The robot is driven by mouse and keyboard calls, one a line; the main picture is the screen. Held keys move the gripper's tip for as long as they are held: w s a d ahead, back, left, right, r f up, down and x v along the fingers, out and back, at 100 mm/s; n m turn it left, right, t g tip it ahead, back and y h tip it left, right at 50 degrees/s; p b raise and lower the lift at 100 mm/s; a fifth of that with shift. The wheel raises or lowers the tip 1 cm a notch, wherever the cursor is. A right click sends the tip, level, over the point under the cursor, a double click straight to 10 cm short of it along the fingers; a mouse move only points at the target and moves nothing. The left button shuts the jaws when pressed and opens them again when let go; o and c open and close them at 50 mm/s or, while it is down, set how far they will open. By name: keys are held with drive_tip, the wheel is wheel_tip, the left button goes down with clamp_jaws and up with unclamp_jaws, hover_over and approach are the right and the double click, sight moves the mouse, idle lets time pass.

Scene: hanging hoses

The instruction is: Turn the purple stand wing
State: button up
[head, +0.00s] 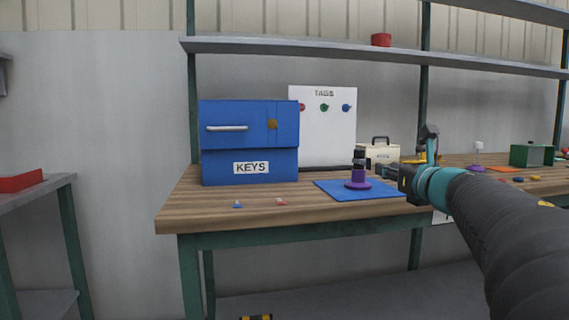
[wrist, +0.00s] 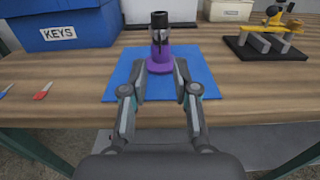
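The purple stand (head: 358,185) stands upright on a blue mat (head: 330,188), with a round purple base and a dark upper part. In the wrist view the stand (wrist: 160,69) is straight ahead of my gripper (wrist: 161,68), whose two fingers are apart, one on each side of the stand in the picture. I cannot tell whether they touch it. In the head view my gripper (head: 385,172) is just right of the stand. A dark part (wrist: 160,45) with a black cap tops the stand; its wing is not clearly distinguishable.
A blue KEYS cabinet (head: 250,140) stands left on the wooden bench (head: 190,205). A white TAGS board (head: 335,140) and a cream case (head: 383,153) are behind. A black-based fixture (wrist: 265,48) stands right. Another purple-based stand (head: 478,166) is farther right. Small tags lie near the front edge.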

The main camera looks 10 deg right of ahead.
sight(368, 163)
drive_tip(key=w, duration=0.8)
drive_tip(key=shift+w+a, duration=0.15)
drive_tip(key=shift+w, duration=0.25)
clamp_jaws()
